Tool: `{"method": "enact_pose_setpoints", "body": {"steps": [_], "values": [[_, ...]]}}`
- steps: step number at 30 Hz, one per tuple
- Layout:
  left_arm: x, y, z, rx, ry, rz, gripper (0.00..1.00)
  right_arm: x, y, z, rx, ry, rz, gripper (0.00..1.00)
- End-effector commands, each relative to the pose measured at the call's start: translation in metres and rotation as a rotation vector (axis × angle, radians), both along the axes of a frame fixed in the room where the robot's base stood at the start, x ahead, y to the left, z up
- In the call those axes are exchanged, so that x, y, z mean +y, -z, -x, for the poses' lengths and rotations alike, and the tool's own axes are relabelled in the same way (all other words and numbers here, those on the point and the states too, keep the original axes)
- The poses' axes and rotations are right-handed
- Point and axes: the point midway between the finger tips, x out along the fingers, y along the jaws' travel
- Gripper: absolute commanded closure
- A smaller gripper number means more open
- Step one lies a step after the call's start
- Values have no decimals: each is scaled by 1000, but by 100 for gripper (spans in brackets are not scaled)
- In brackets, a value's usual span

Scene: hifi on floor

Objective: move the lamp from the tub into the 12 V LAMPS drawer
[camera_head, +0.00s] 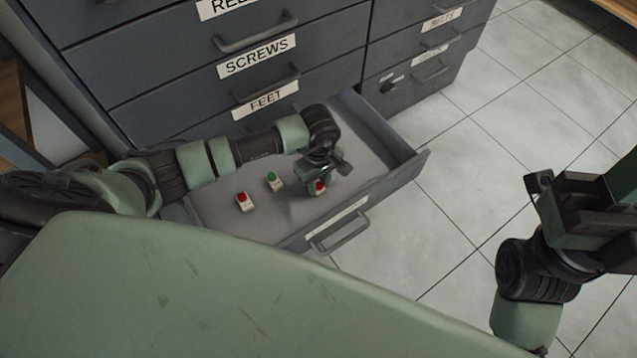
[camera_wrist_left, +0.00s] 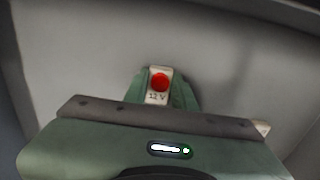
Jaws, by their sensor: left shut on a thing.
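My left gripper (camera_head: 319,186) is inside an open grey drawer (camera_head: 377,181), shut on a small lamp (camera_head: 320,187) with a red top. In the left wrist view the lamp (camera_wrist_left: 159,84) has a red dome on a pale body marked "12 V". I cannot tell whether it touches the drawer floor. A red-topped lamp (camera_head: 245,202) and a green-topped lamp (camera_head: 274,181) stand to its left in the drawer. The drawer's front label is too oblique to read. The tub is not in view. My right gripper (camera_head: 560,200) is over the floor at the right; its jaws are unclear.
The drawer's front wall and handle (camera_head: 340,233) stick out over the tiled floor (camera_head: 440,200). Closed drawers labelled SCREWS (camera_head: 257,57) and FEET (camera_head: 266,96) are above it. A further drawer column (camera_head: 425,60) stands to the right. The floor at right is clear.

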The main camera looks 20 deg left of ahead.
Motion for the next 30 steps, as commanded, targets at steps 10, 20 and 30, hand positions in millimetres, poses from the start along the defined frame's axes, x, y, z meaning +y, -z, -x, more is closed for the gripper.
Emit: {"method": "enact_pose_setpoints", "body": {"steps": [10, 20, 30], "values": [[0, 3, 0, 0, -1, 0, 52, 0, -1, 0, -10, 0, 0, 68], [0, -4, 0, 1, 0, 1, 52, 0, -7, 1, -13, 0, -1, 68], [1, -75, -1, -3, 1, -1, 52, -3, 9, 4, 98, -5, -7, 68]]}}
